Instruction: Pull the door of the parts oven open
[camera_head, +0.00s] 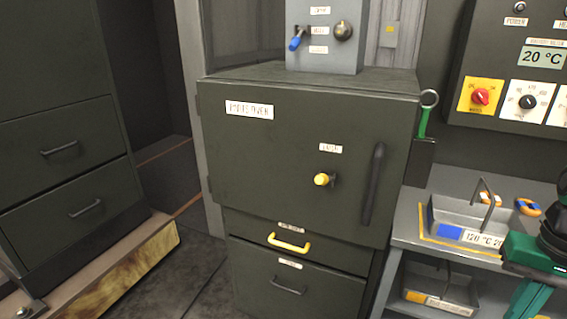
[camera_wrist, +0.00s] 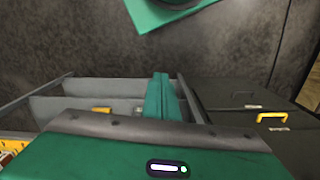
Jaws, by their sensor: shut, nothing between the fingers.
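The parts oven (camera_head: 240,76) stands in the middle of the head view as a dark box. Its broad door (camera_head: 270,190) looks shut, flush with the box as far as I can tell. A vertical dark bar handle (camera_head: 372,185) is on the door's right side. A yellow knob (camera_head: 323,179) under a small label sits left of the handle. My gripper shows in the wrist view as green fingers (camera_wrist: 161,100) held together and empty. It touches nothing that I can see. Green parts of my arm show at the head view's right edge, well right of the door.
Below the door is a drawer with a yellow handle (camera_head: 289,242), also in the wrist view (camera_wrist: 272,117). A grey bench (camera_head: 408,232) with a tray (camera_head: 437,235) stands to the right. A control panel (camera_head: 515,62) hangs above. Open floor (camera_head: 200,275) lies front left, beside a drawer cabinet (camera_head: 60,120).

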